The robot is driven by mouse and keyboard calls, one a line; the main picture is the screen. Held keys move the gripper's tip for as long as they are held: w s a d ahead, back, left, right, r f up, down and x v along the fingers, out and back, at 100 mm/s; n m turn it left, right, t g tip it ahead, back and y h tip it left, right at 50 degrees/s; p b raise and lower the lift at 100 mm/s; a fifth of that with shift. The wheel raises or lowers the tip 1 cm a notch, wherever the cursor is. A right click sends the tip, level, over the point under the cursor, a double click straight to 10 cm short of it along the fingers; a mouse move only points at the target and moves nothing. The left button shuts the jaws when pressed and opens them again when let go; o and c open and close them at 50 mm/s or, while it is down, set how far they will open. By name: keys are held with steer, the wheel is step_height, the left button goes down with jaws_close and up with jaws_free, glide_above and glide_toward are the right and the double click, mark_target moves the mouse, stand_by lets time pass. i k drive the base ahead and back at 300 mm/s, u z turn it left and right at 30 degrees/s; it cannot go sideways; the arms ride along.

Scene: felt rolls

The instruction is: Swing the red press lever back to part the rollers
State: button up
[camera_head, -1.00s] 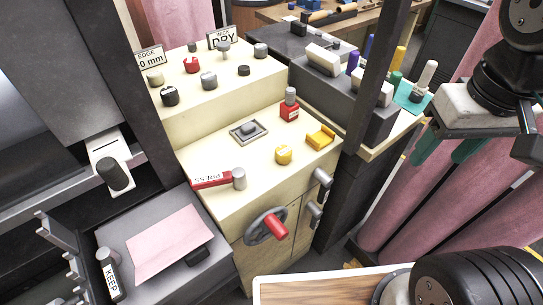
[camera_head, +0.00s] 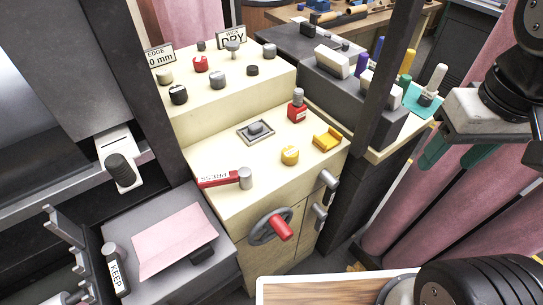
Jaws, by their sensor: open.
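The red press lever (camera_head: 219,179) lies along the left front of the cream console (camera_head: 235,205). It is a flat red bar with white lettering, and a grey knob or pivot (camera_head: 245,178) stands at its right end. My gripper (camera_head: 450,155) is at the upper right, with teal fingers that hang down. It is open and empty, well to the right of the lever and apart from it. The rollers cannot be made out in this view.
A handwheel with a red handle (camera_head: 281,231) sticks out of the console front. A dark post (camera_head: 385,85) stands between my gripper and the console. A red bottle-like item (camera_head: 297,107), a yellow knob (camera_head: 290,155) and a yellow holder (camera_head: 327,139) stand on the console.

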mark_target(243, 175)
steer(key=u, duration=1.35)
steer(key=k, duration=0.3)
steer(key=z, duration=0.2)
steer(key=i, duration=0.25)
